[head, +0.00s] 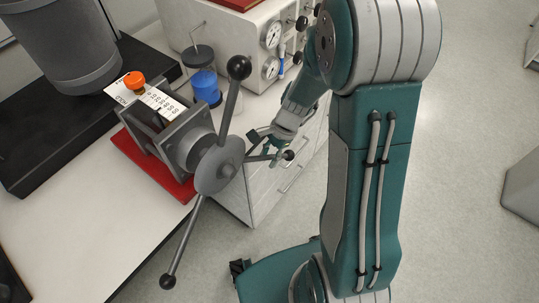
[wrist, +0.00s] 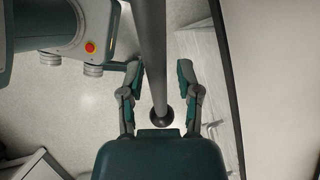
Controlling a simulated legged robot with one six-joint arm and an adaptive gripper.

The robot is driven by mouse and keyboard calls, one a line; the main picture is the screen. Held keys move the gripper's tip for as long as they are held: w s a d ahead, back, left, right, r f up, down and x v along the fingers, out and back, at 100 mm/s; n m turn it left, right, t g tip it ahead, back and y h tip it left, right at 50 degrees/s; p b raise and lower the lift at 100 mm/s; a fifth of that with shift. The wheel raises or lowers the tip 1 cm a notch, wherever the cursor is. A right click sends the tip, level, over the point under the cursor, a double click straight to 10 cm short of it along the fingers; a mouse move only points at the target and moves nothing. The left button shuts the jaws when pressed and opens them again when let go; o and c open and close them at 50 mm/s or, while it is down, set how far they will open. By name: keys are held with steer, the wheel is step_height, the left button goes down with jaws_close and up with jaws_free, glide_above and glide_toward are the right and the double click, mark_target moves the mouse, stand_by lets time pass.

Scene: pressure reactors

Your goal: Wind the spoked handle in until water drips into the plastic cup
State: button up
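The spoked handle (head: 218,172) is a grey hub with three spokes ending in black balls, on the front of a grey block-shaped press. One spoke points up, one down-left and one right toward my gripper (head: 268,145). In the wrist view, that spoke (wrist: 153,45) runs between the two fingers of my gripper (wrist: 160,76), with its black ball (wrist: 162,117) near the palm. Gaps show on both sides, so the fingers are open around the spoke. I cannot clearly make out the plastic cup or any dripping water.
The press stands on a red base (head: 150,165) on a white bench (head: 85,225). Behind it are a blue container (head: 206,88), a gauge panel (head: 232,35) and a grey cylinder (head: 72,50). Drawers (head: 262,195) are below my gripper.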

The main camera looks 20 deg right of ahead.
stand_by(0.3)
steer(key=v, duration=1.2)
steer(key=shift+f, duration=0.1)
stand_by(0.3)
